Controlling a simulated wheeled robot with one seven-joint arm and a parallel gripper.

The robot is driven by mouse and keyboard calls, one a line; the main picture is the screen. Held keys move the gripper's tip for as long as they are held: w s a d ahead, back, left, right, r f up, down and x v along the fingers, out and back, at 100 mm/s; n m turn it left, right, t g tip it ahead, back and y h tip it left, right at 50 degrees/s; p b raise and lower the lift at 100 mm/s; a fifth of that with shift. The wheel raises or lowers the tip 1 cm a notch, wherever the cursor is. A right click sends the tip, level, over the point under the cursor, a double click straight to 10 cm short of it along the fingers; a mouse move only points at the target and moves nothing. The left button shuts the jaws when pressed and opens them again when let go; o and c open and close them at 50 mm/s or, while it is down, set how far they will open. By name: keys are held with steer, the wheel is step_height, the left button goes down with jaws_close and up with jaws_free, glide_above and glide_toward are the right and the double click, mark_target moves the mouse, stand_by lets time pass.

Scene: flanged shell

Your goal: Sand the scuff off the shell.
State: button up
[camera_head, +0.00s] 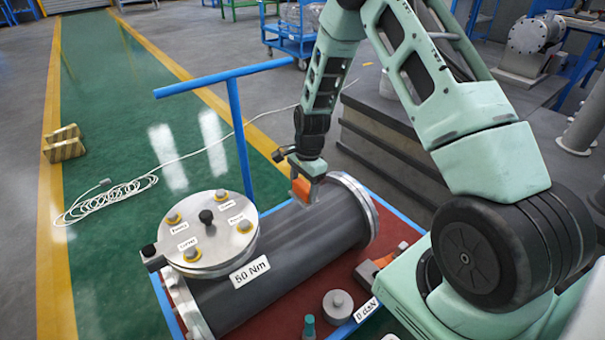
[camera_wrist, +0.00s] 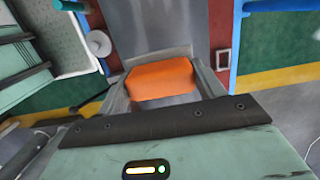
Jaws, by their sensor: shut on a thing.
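The shell (camera_head: 285,255) is a dark grey cylinder lying on its side on a red-topped, blue-edged cart, with a metal flange at its far right end. It also shows as a grey surface in the wrist view (camera_wrist: 165,25). My gripper (camera_head: 304,178) is shut on an orange block (camera_wrist: 162,79), which sits between the two fingers. In the head view the orange block (camera_head: 301,189) is at the top of the shell near the far flange; I cannot tell whether it touches. I cannot make out the scuff clearly.
A grey knobbed weight (camera_head: 338,306) and a teal bottle (camera_head: 309,328) stand on the cart (camera_head: 285,325). The blue handle (camera_head: 238,130) rises left of the shell.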

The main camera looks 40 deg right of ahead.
steer(key=shift+r+p, duration=0.9)
steer(key=shift+r, duration=0.5)
steer(key=shift+a, duration=0.1)
